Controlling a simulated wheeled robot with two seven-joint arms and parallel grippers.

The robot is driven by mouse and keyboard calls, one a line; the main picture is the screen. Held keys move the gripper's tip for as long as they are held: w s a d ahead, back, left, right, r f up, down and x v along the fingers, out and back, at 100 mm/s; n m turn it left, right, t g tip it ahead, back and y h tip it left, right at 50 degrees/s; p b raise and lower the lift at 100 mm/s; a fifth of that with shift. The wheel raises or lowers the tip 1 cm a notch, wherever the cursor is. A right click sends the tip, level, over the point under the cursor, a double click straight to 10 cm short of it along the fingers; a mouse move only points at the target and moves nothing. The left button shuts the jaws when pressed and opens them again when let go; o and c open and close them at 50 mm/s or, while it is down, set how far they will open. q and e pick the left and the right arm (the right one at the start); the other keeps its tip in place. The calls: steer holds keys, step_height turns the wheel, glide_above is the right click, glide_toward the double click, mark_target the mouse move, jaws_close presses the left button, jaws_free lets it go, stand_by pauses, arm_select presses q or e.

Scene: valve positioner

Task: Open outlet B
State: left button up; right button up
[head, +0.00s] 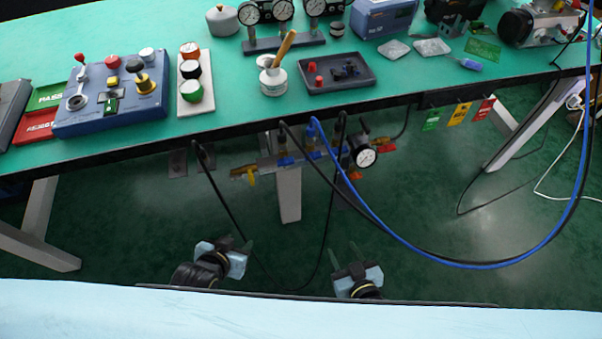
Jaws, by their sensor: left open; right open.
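A brass and blue valve manifold (290,158) hangs under the table's front edge, with a round white-faced gauge (365,157) at its right. A yellow-handled valve (243,174) is at its left end, and a small red part (356,175) shows below the gauge. Blue fittings sit along its top. No outlet lettering is readable, so I cannot tell which is outlet B. My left gripper (237,243) is open and empty, low in front of the table, below the manifold in the picture. My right gripper (345,255) is open and empty, to its right. Both are apart from the manifold.
Black and blue hoses (430,258) loop down in front of the table on the right; a black hose hangs between the grippers. The green table (240,110) carries a blue control box (110,98), a dark tray (335,75) and gauges. Hanging tags (459,113) are at right.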

steer(key=w+a+r+t+y+b, duration=0.1)
steer(key=w+a+r+t+b, duration=0.2)
steer(key=w+r+t+b, duration=0.15)
steer(key=t+y+b, duration=0.1)
steer(key=t+b, duration=0.3)
steer(key=b, duration=0.2)
glide_toward(313, 155)
steer(key=shift+m, duration=0.4)
steer(key=b+x, duration=0.1)
steer(key=x, duration=0.3)
steer(key=b+x, duration=0.2)
steer(key=x, duration=0.2)
steer(key=shift+w+f, duration=0.15)
steer(key=shift+w, duration=0.2)
arm_select(q)
steer(key=w+d+r+t+h, duration=0.1)
steer(key=r+t, duration=0.6)
steer(key=r, duration=0.7)
steer(key=w+d+r+t+h, duration=0.1)
steer(key=r+t, duration=0.6)
steer(key=r, duration=0.8)
steer(key=shift+w+d+r+h, duration=0.25)
steer(key=shift+d+h, duration=0.55)
steer(key=shift+h, duration=0.5)
arm_select(e)
steer(key=shift+w+a+r, duration=0.25)
steer(key=shift+w, duration=0.25)
steer(key=shift+c, duration=0.2)
